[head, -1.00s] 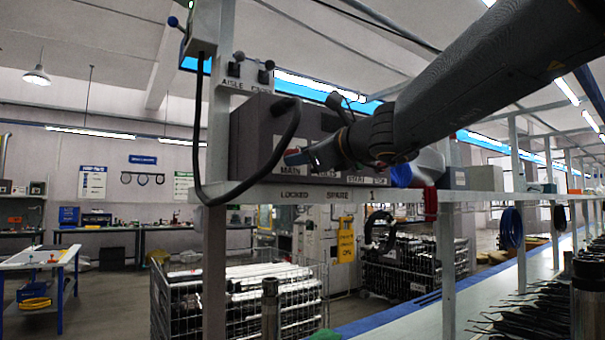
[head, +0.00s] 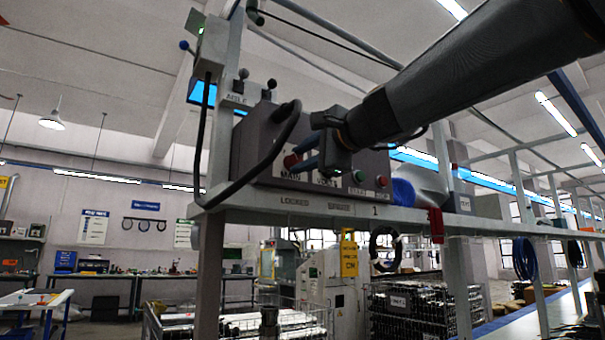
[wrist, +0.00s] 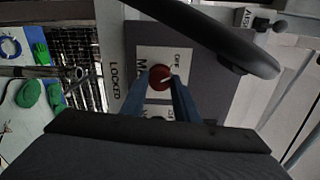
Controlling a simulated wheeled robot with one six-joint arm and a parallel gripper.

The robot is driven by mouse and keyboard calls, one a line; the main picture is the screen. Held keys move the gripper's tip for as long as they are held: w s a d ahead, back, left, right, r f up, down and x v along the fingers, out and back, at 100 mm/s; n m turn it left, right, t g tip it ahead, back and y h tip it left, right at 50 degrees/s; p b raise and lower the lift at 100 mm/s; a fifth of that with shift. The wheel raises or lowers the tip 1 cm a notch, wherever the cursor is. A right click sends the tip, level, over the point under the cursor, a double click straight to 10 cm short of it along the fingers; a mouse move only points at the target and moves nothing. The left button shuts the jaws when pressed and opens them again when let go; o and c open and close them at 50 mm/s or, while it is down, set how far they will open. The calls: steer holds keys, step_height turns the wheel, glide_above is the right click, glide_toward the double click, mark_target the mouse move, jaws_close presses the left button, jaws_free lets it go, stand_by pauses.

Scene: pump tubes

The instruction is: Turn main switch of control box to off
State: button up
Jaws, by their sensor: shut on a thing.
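The grey control box (head: 262,138) stands on a shelf, with a black cable looping from its top past its left side. Its main switch is a red round knob (wrist: 160,77) on a light plate lettered MAIN and OFF; the knob also shows at the box front in the head view (head: 291,161). My gripper (wrist: 172,86) is at the knob, its two blue fingers closed on the knob's sides. A pale pointer mark shows on the knob; its exact setting is hard to read. My arm and fingers hide part of the box front.
The black cable (wrist: 215,42) arches close to the gripper in the wrist view. Green and red buttons (head: 370,178) sit on the box's right. A blue and grey object (head: 418,185) lies right of the box on the shelf (head: 310,207). Wire crates stand below.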

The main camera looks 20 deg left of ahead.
steer(key=shift+n+b, duration=1.35)
steer(key=shift+n, duration=0.25)
steer(key=o, duration=1.1)
steer(key=shift+c, duration=0.2)
steer(key=b+v, duration=0.1)
steer(key=v, duration=0.6)
steer(key=shift+s+d+b, duration=0.25)
steer(key=shift+d+b, duration=0.05)
steer(key=shift+b, duration=0.05)
